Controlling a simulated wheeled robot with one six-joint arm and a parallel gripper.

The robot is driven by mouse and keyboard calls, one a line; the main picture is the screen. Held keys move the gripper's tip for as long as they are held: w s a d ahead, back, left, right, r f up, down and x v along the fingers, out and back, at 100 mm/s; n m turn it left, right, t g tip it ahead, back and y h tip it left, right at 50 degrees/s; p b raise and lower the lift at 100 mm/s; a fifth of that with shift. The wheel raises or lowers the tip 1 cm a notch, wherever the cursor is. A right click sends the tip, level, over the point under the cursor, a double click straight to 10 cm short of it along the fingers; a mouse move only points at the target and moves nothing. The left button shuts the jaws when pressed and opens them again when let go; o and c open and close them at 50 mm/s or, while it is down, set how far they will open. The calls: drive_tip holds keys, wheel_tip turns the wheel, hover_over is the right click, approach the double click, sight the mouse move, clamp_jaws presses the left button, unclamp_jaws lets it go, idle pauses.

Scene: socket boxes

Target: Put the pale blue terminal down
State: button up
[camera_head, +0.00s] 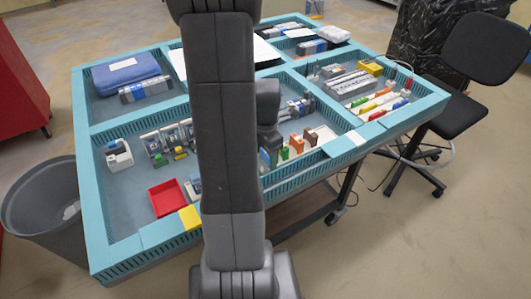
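My arm stands upright across the middle of the view and hides part of the table. A dark end part of my arm, with my gripper (269,142), shows just right of the upright link, low over the front middle compartment. Its fingers are too small and too hidden to tell whether they are open or shut. A row of small terminals in green, orange and brown (297,143) stands just right of it. A small bluish piece (264,160) shows at the arm's edge below the gripper. I cannot tell whether it is the pale blue terminal or whether it is held.
The light blue table (92,200) has raised slotted walls between compartments. A red tray (166,198), a white socket box (118,155) and several devices lie front left. A blue case (122,71) lies back left. A chair (462,105) stands right.

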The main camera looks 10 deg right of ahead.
drive_tip(key=shift+r, duration=0.1)
wheel_tip(320, 180, up, 12)
drive_tip(key=shift+p, duration=0.4)
idle(0.4)
